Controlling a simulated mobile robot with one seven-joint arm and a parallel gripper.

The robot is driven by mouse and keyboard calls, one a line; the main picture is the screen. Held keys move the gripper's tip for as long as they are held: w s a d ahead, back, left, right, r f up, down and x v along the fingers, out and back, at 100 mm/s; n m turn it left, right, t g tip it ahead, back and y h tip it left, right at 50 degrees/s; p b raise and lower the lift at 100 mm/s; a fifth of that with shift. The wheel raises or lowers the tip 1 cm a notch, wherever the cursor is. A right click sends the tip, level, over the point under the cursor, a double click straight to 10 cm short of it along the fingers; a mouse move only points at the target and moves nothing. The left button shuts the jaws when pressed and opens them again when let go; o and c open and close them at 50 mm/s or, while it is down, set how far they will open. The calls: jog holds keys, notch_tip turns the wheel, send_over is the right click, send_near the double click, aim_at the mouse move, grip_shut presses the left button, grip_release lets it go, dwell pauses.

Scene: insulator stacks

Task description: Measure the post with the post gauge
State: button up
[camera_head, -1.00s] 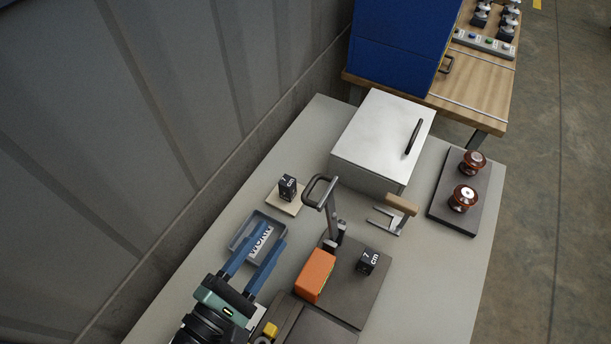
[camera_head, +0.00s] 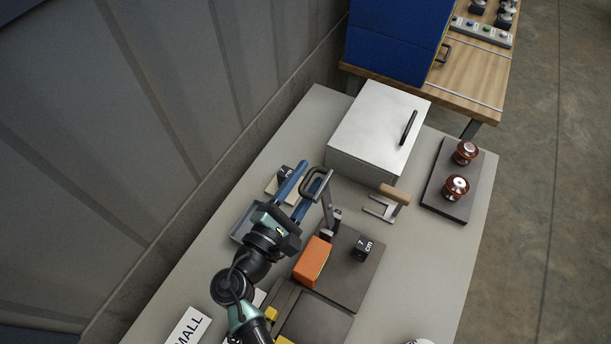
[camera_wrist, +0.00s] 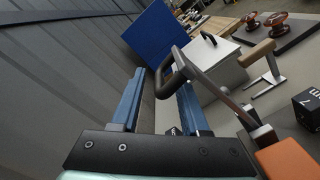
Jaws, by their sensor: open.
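A two-pronged metal fork with a wooden handle (camera_head: 394,194), possibly the post gauge, lies in front of the white box; it also shows in the wrist view (camera_wrist: 257,53). Black cubes marked 7 cm sit on a dark plate (camera_head: 363,247) and on a pale plate (camera_head: 286,173). I cannot tell which thing is the post. A dark looped handle on a grey bar (camera_head: 314,181) rises beside the orange block (camera_head: 313,262). My gripper (camera_head: 309,172) is open, its blue fingers beside this loop. In the wrist view the loop (camera_wrist: 176,72) overlaps the right finger; contact is unclear.
The white box (camera_head: 377,128) stands behind the fork. Two brown insulators (camera_head: 456,188) stand on a dark board (camera_head: 440,197) at right. A grey tray (camera_head: 238,236) is partly hidden by my arm. A grey wall rises at left. The table's right front is fairly clear.

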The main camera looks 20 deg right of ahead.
grip_shut()
jog(key=shift+r, duration=0.1)
